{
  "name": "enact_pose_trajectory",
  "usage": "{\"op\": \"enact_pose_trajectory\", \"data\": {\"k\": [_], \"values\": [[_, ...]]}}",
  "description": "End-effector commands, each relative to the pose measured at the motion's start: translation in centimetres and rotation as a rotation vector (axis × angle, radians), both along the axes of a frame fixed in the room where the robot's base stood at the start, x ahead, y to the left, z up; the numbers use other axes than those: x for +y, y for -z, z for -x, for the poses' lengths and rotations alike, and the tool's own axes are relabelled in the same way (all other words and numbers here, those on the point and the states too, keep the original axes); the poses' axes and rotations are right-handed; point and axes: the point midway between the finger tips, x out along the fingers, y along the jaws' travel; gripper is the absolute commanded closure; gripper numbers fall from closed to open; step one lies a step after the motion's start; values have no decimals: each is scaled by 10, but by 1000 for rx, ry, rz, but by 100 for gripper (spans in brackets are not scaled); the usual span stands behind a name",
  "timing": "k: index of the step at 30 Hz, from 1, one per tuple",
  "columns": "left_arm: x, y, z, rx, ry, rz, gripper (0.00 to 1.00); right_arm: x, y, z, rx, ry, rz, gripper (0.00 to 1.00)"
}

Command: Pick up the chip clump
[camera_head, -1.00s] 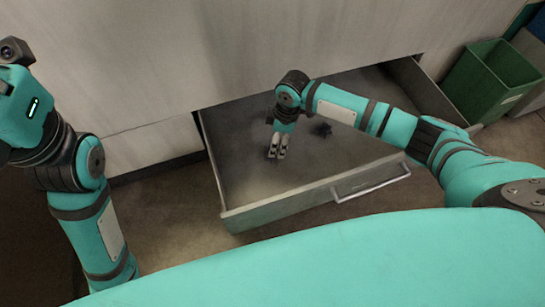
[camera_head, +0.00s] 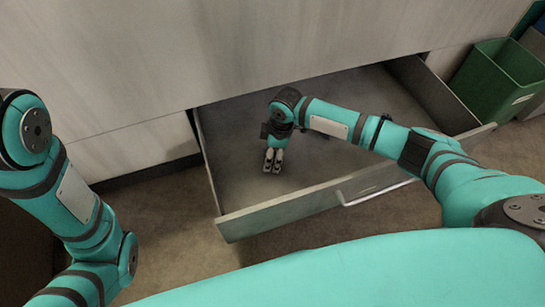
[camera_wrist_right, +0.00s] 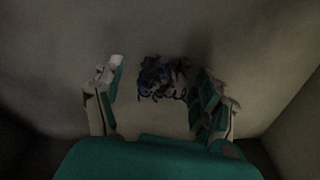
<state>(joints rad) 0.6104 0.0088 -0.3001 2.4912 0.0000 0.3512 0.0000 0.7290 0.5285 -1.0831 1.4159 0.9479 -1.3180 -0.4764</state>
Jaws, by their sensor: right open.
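The chip clump (camera_wrist_right: 163,78) is a dark bluish tangle of curled shavings on the drawer floor. In the right wrist view it shows between the two spread fingers of my right gripper (camera_wrist_right: 160,95), apart from both. How far beyond the fingertips it lies is hard to tell. In the head view my right gripper (camera_head: 273,160) is open and points down inside the open drawer (camera_head: 300,208). My right arm hides most or all of the clump there. My left gripper is out of view; only left arm links show.
The drawer's front wall with its bar handle (camera_head: 378,190) stands on my side, and its side walls rise at left and right. A green bin (camera_head: 495,80) stands at the right. The rest of the drawer floor looks bare.

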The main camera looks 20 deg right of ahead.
Motion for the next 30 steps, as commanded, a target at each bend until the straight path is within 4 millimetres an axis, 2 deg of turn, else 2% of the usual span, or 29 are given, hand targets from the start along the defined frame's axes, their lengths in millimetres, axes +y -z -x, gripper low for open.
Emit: {"op": "enact_pose_trajectory", "data": {"k": [5,17,25,30], "values": [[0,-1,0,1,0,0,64,0,-1,0,0,0,0,28],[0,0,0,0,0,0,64,0,-1,0,0,0,0,81],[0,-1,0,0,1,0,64,0,-2,0,0,0,0,82],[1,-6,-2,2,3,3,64,0,-13,0,0,0,-1,82]]}}
